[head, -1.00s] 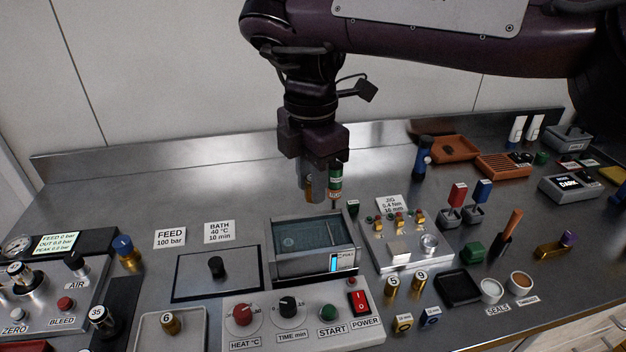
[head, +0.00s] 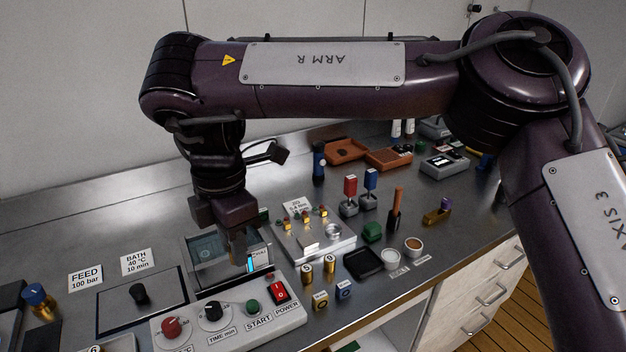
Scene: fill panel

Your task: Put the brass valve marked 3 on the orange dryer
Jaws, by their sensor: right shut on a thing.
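My right gripper (head: 238,255) points down in front of the glass-topped bath (head: 207,250), overlapping its right part in the picture. It is shut on a small brass-coloured thing, mostly hidden by the fingers; no number on it can be read. An orange box with a slotted top (head: 388,159), which looks like the dryer, stands at the back of the bench, right of the gripper. An orange tray-like unit (head: 345,150) is beside it. Two other brass valves (head: 307,273), (head: 330,265) stand right of the gripper. My left gripper is out of view.
A jig with brass fittings (head: 318,242) sits right of the bath. The control box (head: 232,318) with knobs and a red power switch is in front. Red and blue handled tools (head: 350,190), a black tray (head: 362,263) and cups (head: 391,258) stand farther right. The bench's back left is bare.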

